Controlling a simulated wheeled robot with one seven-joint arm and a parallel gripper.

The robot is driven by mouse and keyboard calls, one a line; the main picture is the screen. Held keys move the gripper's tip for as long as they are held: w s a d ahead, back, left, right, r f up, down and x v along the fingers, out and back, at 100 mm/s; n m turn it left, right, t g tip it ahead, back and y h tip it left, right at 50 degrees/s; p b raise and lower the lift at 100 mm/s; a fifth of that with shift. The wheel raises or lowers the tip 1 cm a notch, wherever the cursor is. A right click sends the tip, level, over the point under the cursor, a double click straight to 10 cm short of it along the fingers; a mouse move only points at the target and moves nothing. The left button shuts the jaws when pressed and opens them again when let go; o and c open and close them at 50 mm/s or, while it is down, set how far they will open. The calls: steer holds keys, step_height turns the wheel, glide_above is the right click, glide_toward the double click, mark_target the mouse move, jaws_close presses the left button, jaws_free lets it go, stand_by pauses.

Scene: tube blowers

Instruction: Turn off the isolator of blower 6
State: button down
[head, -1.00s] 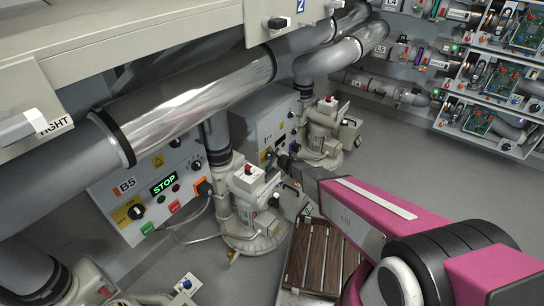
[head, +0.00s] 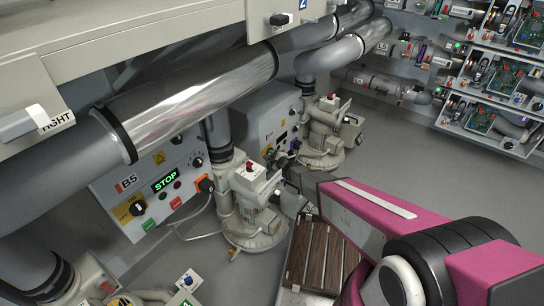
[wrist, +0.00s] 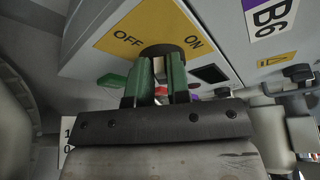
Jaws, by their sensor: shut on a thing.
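The grey control box of blower 6 (head: 258,112) stands on the far side of a pump in the head view. In the wrist view its B6 label (wrist: 268,14) is at the upper right. Its yellow isolator plate (wrist: 130,28) reads OFF on the left and ON on the right. The dark round isolator knob (wrist: 162,50) sits on this plate. My gripper (wrist: 160,75) has its green fingers closed around the knob's handle, which they largely hide, so I cannot read its exact angle. In the head view my gripper (head: 279,166) is at the box, small and partly hidden.
The B5 control box (head: 150,190) with a green STOP display stands to the left. A pump (head: 248,205) stands close beside my arm. Large pipes (head: 200,90) run overhead. A slatted wooden platform (head: 318,255) lies below my arm. Grey floor is clear to the right.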

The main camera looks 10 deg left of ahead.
steer(key=c, duration=1.1)
jaws_free()
